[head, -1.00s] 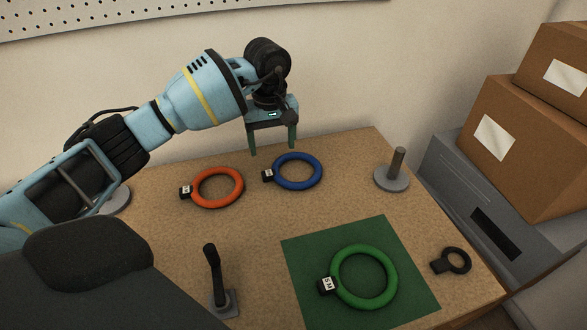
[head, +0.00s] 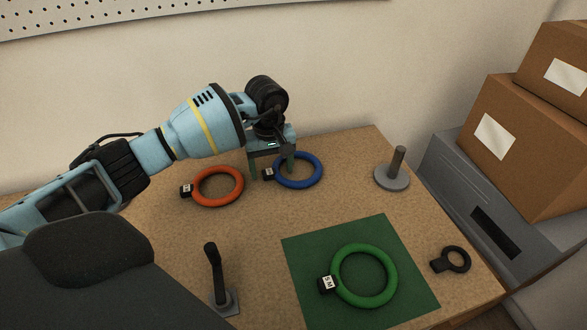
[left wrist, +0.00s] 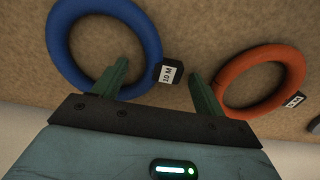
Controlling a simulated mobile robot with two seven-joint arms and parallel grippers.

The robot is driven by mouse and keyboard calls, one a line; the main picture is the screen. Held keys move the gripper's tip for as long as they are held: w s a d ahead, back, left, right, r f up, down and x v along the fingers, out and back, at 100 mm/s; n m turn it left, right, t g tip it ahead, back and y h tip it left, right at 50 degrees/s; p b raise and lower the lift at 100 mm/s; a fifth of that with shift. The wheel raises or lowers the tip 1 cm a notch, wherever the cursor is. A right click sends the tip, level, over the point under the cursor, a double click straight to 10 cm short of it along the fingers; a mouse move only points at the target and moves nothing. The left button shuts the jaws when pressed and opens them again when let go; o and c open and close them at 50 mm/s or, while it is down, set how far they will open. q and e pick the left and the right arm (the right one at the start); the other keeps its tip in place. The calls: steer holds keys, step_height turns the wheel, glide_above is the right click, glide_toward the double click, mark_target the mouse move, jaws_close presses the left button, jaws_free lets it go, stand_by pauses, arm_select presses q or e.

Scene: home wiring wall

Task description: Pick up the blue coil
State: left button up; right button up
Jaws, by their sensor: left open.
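The blue coil (head: 313,180) lies flat on the table in the head view, with a black label block (head: 268,174) at its left. It also shows in the left wrist view (left wrist: 59,62), where its label block (left wrist: 170,72) reads "10 M". My left gripper (head: 271,175) is open and low over the coil's left side. In the left wrist view, one finger overlaps the coil's ring and the other is beyond the label block, so the label block lies between the fingers (left wrist: 162,82). I cannot tell whether the fingers touch anything. My right gripper is not in view.
An orange coil (head: 239,190) lies just left, near one finger. A green coil (head: 393,285) lies on a green mat (head: 305,280) in front. A grey post (head: 392,181) stands at right, a black upright stand (head: 215,275) at front left. Boxes (head: 520,140) are beyond the right edge.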

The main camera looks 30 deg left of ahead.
arm_select(q)
steer(key=shift+c, duration=0.3)
steer(key=c, duration=1.3)
steer(key=shift+r, duration=0.15)
